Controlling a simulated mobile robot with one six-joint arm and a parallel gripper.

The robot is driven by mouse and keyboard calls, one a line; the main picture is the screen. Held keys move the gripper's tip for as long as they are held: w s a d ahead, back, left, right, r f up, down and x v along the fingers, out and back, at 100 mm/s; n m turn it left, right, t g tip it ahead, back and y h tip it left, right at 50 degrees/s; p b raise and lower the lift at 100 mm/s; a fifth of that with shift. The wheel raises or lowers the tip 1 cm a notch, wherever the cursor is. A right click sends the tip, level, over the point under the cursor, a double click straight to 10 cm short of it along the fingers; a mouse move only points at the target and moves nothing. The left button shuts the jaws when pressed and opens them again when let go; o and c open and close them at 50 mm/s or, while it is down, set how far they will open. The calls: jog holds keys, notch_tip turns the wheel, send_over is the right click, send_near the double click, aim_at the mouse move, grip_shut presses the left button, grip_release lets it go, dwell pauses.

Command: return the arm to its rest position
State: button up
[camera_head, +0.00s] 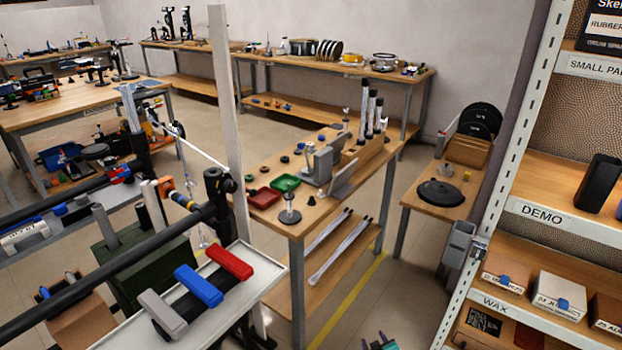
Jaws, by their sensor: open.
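My gripper (379,341) shows only as a small dark and teal part at the bottom edge, right of centre. Its tips stand apart and nothing shows between them. The rest of my arm is below the frame. The gripper is over the open floor (400,290), apart from the shelf and the benches.
A tall shelf rack (500,190) with boxes stands close on the right. A wooden bench (330,205) with red and green trays is ahead. A white tray (262,262) with red, blue and grey blocks and a long black bar (110,270) are at left.

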jog(key=s+a+m+g+p, duration=0.1)
jog(key=s+g, duration=0.7)
jog(key=s, duration=0.9)
jog(key=s+a+m+g, duration=0.4)
jog(key=s+g, duration=0.4)
jog(key=s, duration=0.9)
jog(key=shift+s+a+p, duration=0.15)
jog(key=shift+s+p, duration=0.15)
jog(key=shift+p, duration=0.05)
jog(key=shift+f, duration=0.1)
